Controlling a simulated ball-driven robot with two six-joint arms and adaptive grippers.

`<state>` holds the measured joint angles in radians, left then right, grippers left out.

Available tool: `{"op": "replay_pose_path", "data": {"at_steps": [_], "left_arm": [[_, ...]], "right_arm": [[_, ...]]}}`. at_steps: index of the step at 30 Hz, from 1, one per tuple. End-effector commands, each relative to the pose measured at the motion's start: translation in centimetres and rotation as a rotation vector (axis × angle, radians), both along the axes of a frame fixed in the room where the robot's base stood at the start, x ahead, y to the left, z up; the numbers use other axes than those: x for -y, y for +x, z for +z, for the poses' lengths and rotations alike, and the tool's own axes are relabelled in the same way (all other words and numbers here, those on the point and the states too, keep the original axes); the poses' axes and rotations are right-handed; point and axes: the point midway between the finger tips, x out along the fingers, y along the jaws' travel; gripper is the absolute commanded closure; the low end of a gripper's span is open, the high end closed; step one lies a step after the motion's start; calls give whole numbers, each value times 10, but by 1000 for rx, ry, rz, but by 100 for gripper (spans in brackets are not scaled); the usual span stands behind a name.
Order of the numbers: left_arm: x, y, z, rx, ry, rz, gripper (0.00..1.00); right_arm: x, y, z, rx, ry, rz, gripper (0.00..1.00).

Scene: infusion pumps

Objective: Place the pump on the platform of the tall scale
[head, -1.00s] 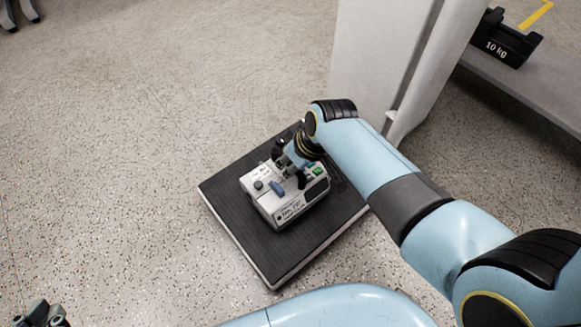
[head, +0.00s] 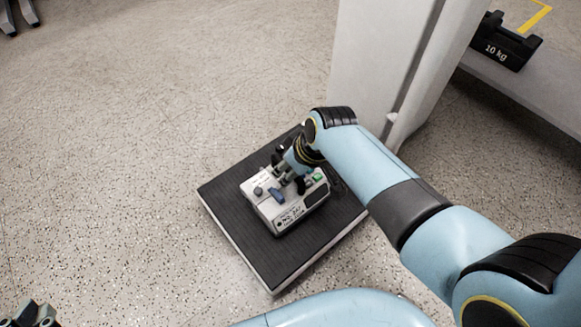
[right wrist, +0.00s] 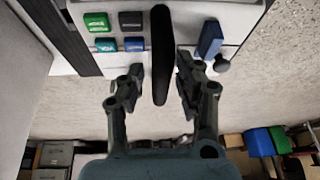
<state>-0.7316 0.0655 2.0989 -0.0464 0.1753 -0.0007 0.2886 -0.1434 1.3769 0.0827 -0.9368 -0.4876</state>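The pump (head: 290,211) is a pale grey box with a dark knob, a blue lever and a green button. It stands upright on the black ribbed platform (head: 240,221), near its middle. My right gripper (head: 291,178) is over the pump's top. In the right wrist view, the fingers of my right gripper (right wrist: 160,72) stand apart on either side of the pump's black handle (right wrist: 162,35), with a visible gap on the left. The pump's panel (right wrist: 118,38) fills the top there. My left gripper (head: 32,314) is at the lower left corner, cut off, its fingers unclear.
A tall pale upright (head: 372,70) stands behind the platform. A black 10 kg weight (head: 505,42) sits on a grey shelf (head: 535,80) at the upper right. The speckled floor (head: 110,150) left of the platform is clear.

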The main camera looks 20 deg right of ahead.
Motion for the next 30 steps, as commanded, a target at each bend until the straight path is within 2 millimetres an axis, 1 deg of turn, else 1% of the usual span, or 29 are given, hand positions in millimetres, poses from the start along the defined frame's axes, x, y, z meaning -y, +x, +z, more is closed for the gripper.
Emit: {"op": "replay_pose_path", "data": {"at_steps": [4,8,11,15,18,22,30], "left_arm": [[0,-1,-2,-17,1,2,100],[-2,0,-3,-77,3,9,100],[-4,-1,-5,-157,6,17,100],[-6,-6,-9,-294,9,30,100],[-7,-2,-2,-364,11,35,100],[-8,-1,9,-460,14,40,100],[-9,-9,38,-660,20,44,100]], "right_arm": [[0,0,2,0,0,0,66],[2,-2,11,1,0,0,66],[4,-4,21,4,-1,0,66],[7,-9,35,4,-2,0,66],[9,-12,45,5,-1,0,66],[11,-17,57,4,-1,0,66],[16,-27,83,3,0,0,66]]}}
